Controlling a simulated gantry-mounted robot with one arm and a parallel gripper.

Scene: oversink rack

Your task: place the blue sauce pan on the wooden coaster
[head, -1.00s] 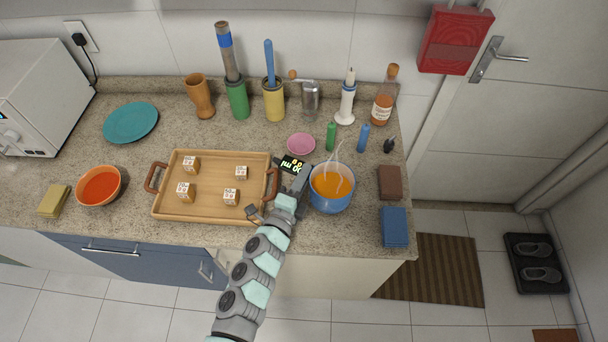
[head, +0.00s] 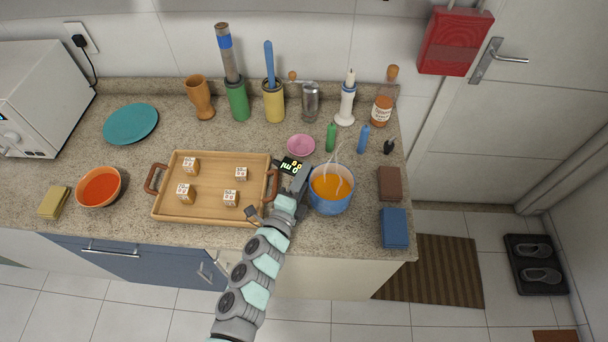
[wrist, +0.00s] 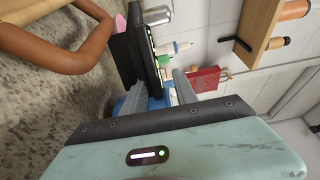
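The blue sauce pan (head: 331,201) stands on the counter near its front right, with an orange filling and thin pale strands above it. My gripper (head: 302,179) is just left of the pan, close to its side. In the wrist view, my gripper's grey fingers (wrist: 148,96) stand apart, and a small part of the blue pan (wrist: 132,102) shows between them. I cannot tell whether the fingers touch the pan; its handle is not clearly visible. I cannot make out a wooden coaster with certainty.
A wooden tray (head: 210,213) with several cubes is left of my gripper. A black device with a lit display (head: 291,165) is just behind it.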

